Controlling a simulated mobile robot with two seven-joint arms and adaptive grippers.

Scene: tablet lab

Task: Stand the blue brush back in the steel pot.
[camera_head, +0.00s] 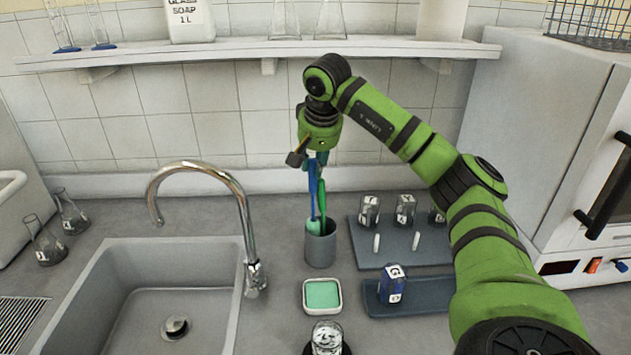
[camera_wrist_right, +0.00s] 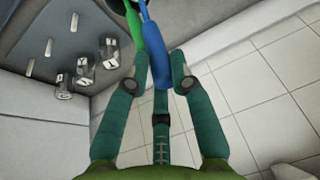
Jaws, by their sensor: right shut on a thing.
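The grey steel pot (camera_head: 320,250) stands on the counter right of the sink. The blue brush (camera_head: 312,190) is upright above the pot, with its lower end at the pot's mouth; I cannot tell how deep it reaches. My right gripper (camera_head: 318,158) is above the pot, pointing down. In the wrist view, the right gripper (camera_wrist_right: 160,62) is shut on the blue handle (camera_wrist_right: 156,40). A green brush (camera_head: 321,205) stands in the pot close beside the blue one. A pale teal piece (camera_head: 313,227) shows at the pot's mouth. My left gripper is not in view.
The tap (camera_head: 245,215) and sink (camera_head: 90,275) are left of the pot. A green sponge in a dish (camera_head: 322,295) lies in front.

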